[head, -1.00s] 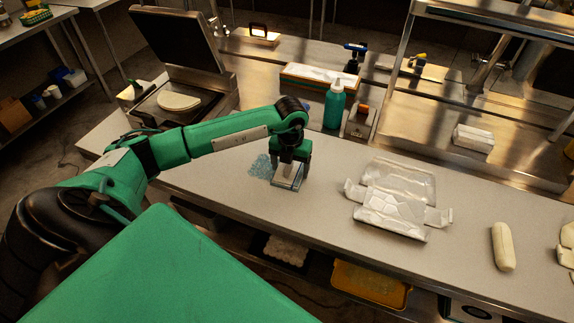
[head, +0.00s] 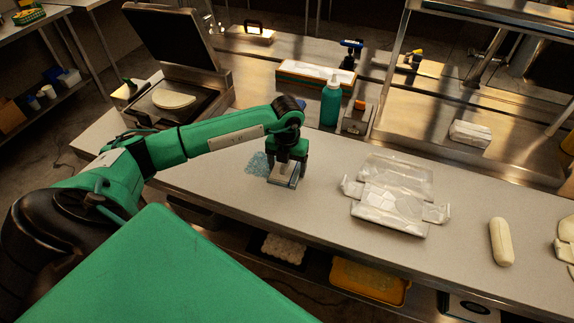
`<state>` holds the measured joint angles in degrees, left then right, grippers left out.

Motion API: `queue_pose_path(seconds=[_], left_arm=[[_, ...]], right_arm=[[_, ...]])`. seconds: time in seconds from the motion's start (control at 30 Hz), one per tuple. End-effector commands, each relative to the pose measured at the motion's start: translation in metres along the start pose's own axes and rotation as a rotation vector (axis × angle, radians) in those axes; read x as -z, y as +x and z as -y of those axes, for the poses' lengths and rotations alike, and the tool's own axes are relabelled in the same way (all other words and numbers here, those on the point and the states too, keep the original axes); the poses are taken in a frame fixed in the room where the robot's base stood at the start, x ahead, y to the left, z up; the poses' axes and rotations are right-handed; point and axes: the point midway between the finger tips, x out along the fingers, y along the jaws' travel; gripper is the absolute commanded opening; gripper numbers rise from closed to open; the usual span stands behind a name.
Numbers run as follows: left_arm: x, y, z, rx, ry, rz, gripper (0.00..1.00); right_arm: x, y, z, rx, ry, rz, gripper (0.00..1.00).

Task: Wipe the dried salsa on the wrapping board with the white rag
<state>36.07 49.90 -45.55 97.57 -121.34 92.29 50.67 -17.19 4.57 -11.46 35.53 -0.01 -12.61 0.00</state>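My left gripper (head: 285,168) points down at the light grey wrapping board (head: 215,168), left of the foil sheets. Its fingers are closed around a small pale, whitish-grey piece, which looks like the white rag (head: 284,180), low at the board's surface. Whether the rag presses on the board is hard to tell. A speckled blue-grey patch (head: 257,163), apparently the dried salsa, shows just left of the gripper; part of it may be hidden behind the gripper and rag. My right gripper is not in view.
Crumpled foil sheets (head: 393,207) lie right of the gripper, with a pale wrapped roll (head: 501,242) farther right. A green bottle (head: 330,103) stands behind. A press with a tortilla (head: 174,99) is at back left. The board between gripper and foil is clear.

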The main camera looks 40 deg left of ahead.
Motion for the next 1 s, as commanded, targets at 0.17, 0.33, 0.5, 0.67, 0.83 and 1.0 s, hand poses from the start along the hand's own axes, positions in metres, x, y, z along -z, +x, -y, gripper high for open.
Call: queue_pose_path(seconds=[0.17, 0.33, 0.5, 0.67, 0.83, 1.0], left_arm=[[0.0, -0.003, 0.0, 0.0, 0.0, 0.0, 0.47], [0.0, -0.018, 0.0, 0.0, 0.0, 0.002, 0.47], [0.0, -0.036, 0.0, 0.0, 0.0, 0.002, 0.47], [0.0, -0.049, 0.0, 0.0, 0.0, 0.0, 0.47], [0.0, -0.051, 0.0, 0.0, 0.0, 0.0, 0.47], [0.0, -0.05, 0.0, 0.0, 0.0, 0.0, 0.47]], right_arm=[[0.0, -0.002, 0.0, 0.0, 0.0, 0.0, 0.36], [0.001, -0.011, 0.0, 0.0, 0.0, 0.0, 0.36], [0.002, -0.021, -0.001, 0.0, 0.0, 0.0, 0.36], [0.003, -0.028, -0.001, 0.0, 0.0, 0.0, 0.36], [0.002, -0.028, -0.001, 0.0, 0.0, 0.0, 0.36], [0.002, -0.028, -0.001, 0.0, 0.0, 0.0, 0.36]])
